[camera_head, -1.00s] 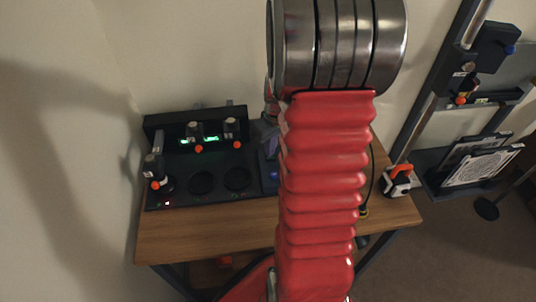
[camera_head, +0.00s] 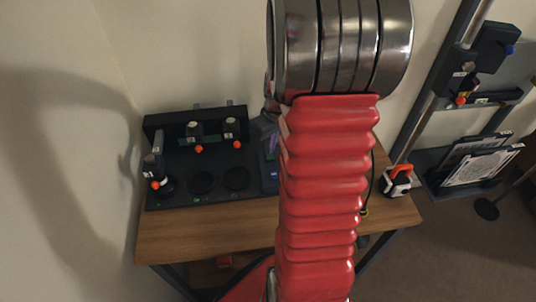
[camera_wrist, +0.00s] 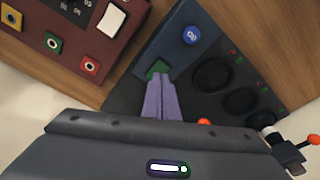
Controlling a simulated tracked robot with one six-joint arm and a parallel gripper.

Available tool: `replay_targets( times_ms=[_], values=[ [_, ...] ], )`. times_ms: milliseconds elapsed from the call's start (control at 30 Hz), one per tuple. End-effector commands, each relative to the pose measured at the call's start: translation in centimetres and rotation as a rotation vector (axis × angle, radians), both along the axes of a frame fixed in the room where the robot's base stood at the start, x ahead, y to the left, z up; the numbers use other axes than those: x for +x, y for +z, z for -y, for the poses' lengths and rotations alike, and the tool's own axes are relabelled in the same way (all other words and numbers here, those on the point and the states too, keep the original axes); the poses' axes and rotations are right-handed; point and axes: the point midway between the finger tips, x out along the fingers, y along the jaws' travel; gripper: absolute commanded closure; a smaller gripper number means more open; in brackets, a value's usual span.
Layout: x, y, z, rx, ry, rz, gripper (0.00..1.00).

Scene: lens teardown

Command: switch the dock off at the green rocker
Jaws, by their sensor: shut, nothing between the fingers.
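The green rocker (camera_wrist: 158,69) is on the blue panel (camera_wrist: 172,48) at the dock's end, in the wrist view. My gripper (camera_wrist: 161,78) is shut and empty. Its purple fingertips are at the rocker's near edge and cover part of it; I cannot tell whether they touch. My arm hides the rocker in the head view.
A blue button (camera_wrist: 191,35) is on the same panel. A dark red box (camera_wrist: 75,40) with a white switch and coloured buttons lies to the left in the wrist view. Several orange-tipped units (camera_head: 154,172) stand at the dock. The table's front (camera_head: 205,237) is clear.

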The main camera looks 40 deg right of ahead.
Motion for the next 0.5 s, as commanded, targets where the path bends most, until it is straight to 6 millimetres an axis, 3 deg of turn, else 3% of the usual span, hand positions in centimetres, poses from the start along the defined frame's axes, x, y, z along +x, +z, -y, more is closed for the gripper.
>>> replay_targets(
  times_ms=[500],
  values=[
    [0.0, 3.0, 0.0, -0.001, 0.0, 0.0, 1.0]
  ],
)
